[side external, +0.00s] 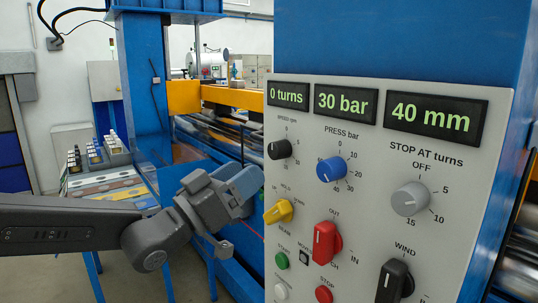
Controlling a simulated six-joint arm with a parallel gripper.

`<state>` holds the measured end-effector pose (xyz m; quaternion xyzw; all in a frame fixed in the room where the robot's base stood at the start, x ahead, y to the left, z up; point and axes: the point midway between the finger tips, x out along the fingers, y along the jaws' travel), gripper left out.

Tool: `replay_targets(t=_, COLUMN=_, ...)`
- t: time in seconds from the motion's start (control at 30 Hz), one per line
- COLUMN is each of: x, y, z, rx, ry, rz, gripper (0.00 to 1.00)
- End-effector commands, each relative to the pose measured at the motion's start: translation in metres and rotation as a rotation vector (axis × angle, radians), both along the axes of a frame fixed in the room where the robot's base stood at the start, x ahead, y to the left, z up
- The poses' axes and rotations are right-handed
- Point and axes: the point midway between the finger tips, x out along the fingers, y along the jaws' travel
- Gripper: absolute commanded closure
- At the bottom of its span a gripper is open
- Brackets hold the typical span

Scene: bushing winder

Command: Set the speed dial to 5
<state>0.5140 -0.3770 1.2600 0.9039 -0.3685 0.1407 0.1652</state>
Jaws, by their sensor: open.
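The speed dial (280,149) is a black knob at the upper left of the light grey control panel (375,215), under the label "SPEED rpm". Its scale numbers are small, and I cannot read its setting surely. My gripper (246,188) is open, below and left of the speed dial, by the panel's left edge. It is apart from the dial and appears empty. Its fingertips are hard to make out from this angle.
A yellow knob (279,212) sits just below the speed dial. A blue press dial (332,169), grey stop dial (410,199), red lever (326,242) and black wind lever (394,281) are to the right. Displays (345,103) read 0 turns, 30 bar, 40 mm.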

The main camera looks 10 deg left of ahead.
Motion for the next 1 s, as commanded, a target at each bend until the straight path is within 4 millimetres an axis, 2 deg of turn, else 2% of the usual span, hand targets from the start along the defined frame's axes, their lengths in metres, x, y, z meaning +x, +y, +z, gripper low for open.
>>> replay_targets(t=0.2, x=0.022, y=-0.020, z=0.012, rx=0.000, ry=0.000, rz=-0.001, gripper=0.40)
replay_targets(t=0.43, x=0.039, y=-0.035, z=0.021, rx=0.001, ry=-0.001, rz=0.000, gripper=0.40)
replay_targets(t=0.93, x=0.046, y=-0.041, z=0.025, rx=0.001, ry=0.002, rz=0.001, gripper=0.40)
replay_targets(t=1.0, x=0.046, y=-0.041, z=0.025, rx=0.001, ry=0.002, rz=0.001, gripper=0.45)
